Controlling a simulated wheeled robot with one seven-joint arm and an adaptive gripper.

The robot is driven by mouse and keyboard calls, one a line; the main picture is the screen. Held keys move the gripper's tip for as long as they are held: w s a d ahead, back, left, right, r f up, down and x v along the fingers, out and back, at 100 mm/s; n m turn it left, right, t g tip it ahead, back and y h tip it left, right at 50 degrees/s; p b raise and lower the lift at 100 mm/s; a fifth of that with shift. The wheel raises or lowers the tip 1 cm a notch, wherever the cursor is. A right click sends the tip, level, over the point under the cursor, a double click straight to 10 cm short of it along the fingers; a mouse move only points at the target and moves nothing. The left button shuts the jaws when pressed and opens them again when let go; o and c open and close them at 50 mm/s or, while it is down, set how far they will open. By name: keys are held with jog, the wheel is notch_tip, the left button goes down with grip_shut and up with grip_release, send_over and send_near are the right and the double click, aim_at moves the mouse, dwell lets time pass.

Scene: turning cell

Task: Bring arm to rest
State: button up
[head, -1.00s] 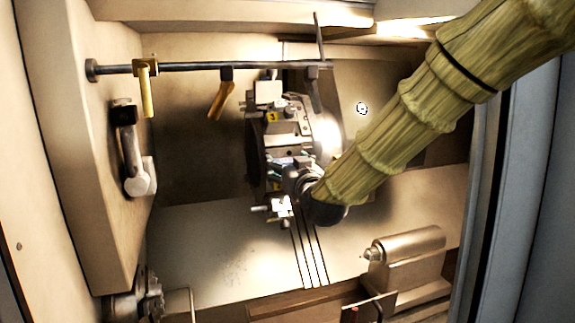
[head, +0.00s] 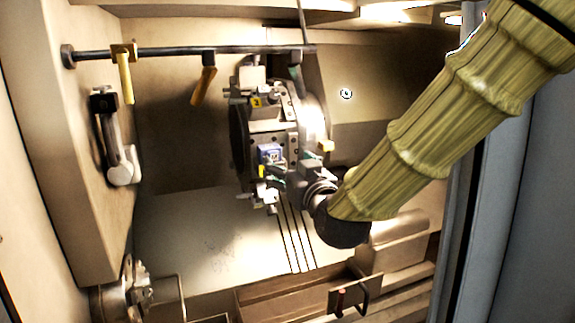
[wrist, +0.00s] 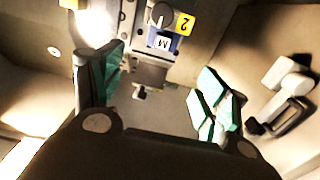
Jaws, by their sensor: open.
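My arm (head: 430,130), in a ribbed yellow-green sleeve, reaches in from the upper right and ends in a dark wrist. My gripper (wrist: 158,92) shows in the wrist view with its two green-padded fingers apart and nothing between them. In the head view it is small and partly hidden, in front of the tool turret (head: 272,125). The turret carries several tool holders and a yellow label 3. In the wrist view, a blue block (wrist: 163,42) and a yellow label 2 sit beyond the fingers. I cannot tell whether the gripper touches the turret.
A dark rail (head: 180,52) with hanging handles crosses the top. A grey lever handle (head: 115,145) is on the left wall, and a chuck (head: 135,295) is at lower left. A pale tailstock-like body (head: 400,240) lies below my arm. The door frame edges the right.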

jog(key=s+d+f+m+g+h+b, duration=0.1)
jog(key=s+d+f+g+b, duration=0.15)
jog(key=f, duration=1.25)
jog(key=s+d+f+m+g+h+b, duration=0.1)
jog(key=s+d+f+g, duration=0.15)
jog(key=f, duration=1.25)
jog(key=s+d+f+g+h+b, duration=0.1)
jog(key=s+d+f+g+b, duration=0.15)
jog(key=f, duration=1.25)
jog(key=s+d+f+m+g+h+b, duration=0.1)
jog(key=s+d+f+g+b, duration=0.15)
jog(key=s+f, duration=0.7)
jog(key=s+d+f+g+b, duration=0.1)
jog(key=s+d+f+g, duration=0.4)
jog(key=f, duration=0.7)
jog(key=s+d+f+g+b, duration=0.1)
jog(key=s+d+f, duration=0.1)
jog(key=s+f, duration=0.3)
jog(key=s+d+f+m+g+h+b, duration=0.1)
jog(key=s+f, duration=0.4)
jog(key=s, duration=0.8)
jog(key=shift+s+d+f+h, duration=0.15)
jog(key=shift+d+f+h, duration=0.15)
jog(key=shift+d+f, duration=0.15)
jog(key=shift+r, duration=0.1)
